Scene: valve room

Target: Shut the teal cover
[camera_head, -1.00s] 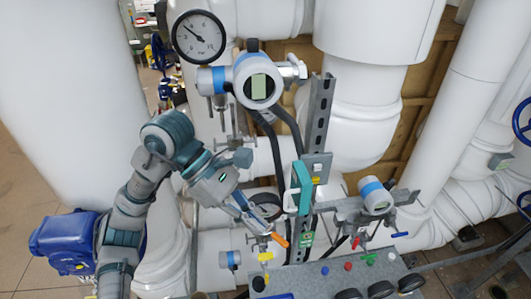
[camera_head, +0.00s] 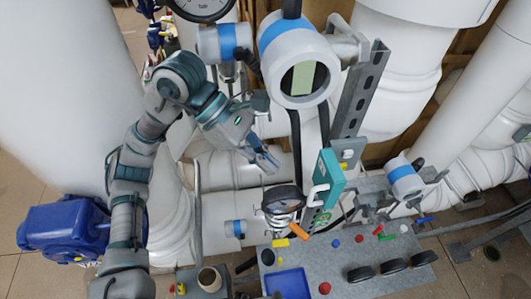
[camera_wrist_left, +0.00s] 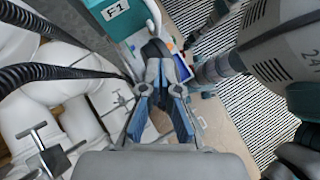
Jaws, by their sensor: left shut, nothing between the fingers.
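The teal cover (camera_head: 330,174) is on the slotted metal post right of center in the head view, with a pale handle on its left side. I cannot tell for sure how far it stands open. A teal panel (camera_wrist_left: 112,18) with an F-1 label shows at the top of the left wrist view. My left gripper (camera_head: 268,162) is shut and empty, left of the cover and apart from it in the head view. Its fingers (camera_wrist_left: 156,52) meet just below the teal panel in the wrist view. My right gripper is not in view.
A blue-and-white transmitter (camera_head: 298,58) hangs above the cover. A grey panel (camera_head: 345,282) with knobs and a blue tray (camera_head: 288,284) is below. White pipes (camera_head: 60,90) crowd the sides.

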